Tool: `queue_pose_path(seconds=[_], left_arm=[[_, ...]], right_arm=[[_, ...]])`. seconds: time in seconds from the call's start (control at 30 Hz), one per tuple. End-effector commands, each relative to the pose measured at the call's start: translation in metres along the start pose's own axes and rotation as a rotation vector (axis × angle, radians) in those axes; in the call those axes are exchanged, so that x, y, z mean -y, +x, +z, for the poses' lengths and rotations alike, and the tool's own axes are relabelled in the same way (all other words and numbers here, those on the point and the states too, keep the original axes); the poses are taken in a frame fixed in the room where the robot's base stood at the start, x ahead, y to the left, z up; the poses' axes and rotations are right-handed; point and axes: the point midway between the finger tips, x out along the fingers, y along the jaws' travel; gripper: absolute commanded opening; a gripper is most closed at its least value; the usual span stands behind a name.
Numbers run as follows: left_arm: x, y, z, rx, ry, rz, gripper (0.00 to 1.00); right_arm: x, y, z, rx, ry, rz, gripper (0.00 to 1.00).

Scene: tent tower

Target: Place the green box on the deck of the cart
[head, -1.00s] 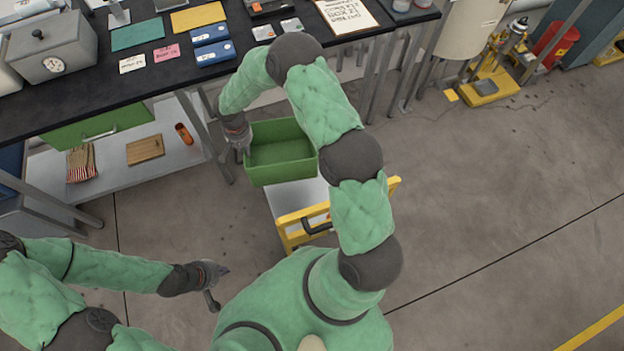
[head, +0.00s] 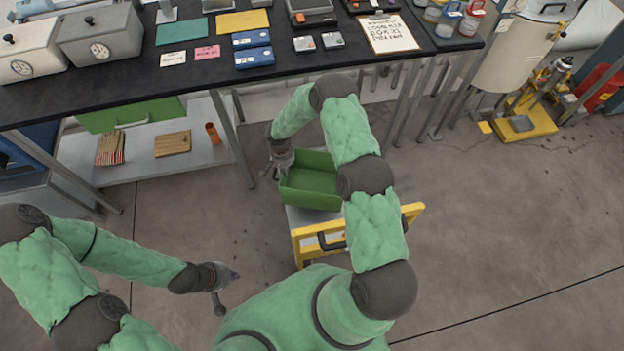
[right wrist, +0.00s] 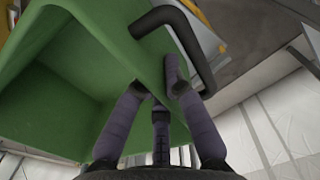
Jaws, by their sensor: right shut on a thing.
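The green box (head: 312,184) is an open-topped bin. In the head view it is over the grey deck of the cart (head: 300,216), near the cart's yellow handle frame (head: 308,245). I cannot tell whether the box touches the deck. My right gripper (head: 281,168) is shut on the box's left wall. In the right wrist view its fingers (right wrist: 160,95) grip the wall of the green box (right wrist: 60,90). My right arm hides the box's right end. My left gripper (head: 226,290) hangs empty over the floor at lower left; its finger gap is unclear.
A black workbench (head: 120,85) runs along the back, with a lower shelf (head: 85,165) holding a wooden board (head: 173,144) and an orange cup (head: 212,132). A bench leg stands just left of the box. Open floor (head: 510,210) lies at right.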

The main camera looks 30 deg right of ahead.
Motion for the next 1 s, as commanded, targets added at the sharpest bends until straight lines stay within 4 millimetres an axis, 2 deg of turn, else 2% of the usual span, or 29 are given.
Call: queue_pose_path(seconds=[0.2,0.4,0.53,0.83,1.0], left_arm=[[0.003,0.008,0.000,0.000,0.000,0.000,0.00],[0.006,0.017,-0.001,0.000,0.000,0.000,0.00],[0.007,0.019,-0.001,0.000,0.000,0.000,0.00],[0.008,0.023,-0.001,0.000,0.000,0.000,0.00],[0.010,0.029,-0.001,0.000,0.000,0.000,0.00]], right_arm=[[-0.037,0.019,-0.023,-0.001,0.004,0.001,0.00],[-0.057,0.050,-0.035,-0.002,0.003,0.000,0.00],[-0.066,0.062,-0.041,-0.003,0.001,0.000,0.00],[-0.075,0.074,-0.046,-0.002,0.001,0.000,0.00],[-0.077,0.097,-0.046,-0.001,0.000,0.000,0.00]])
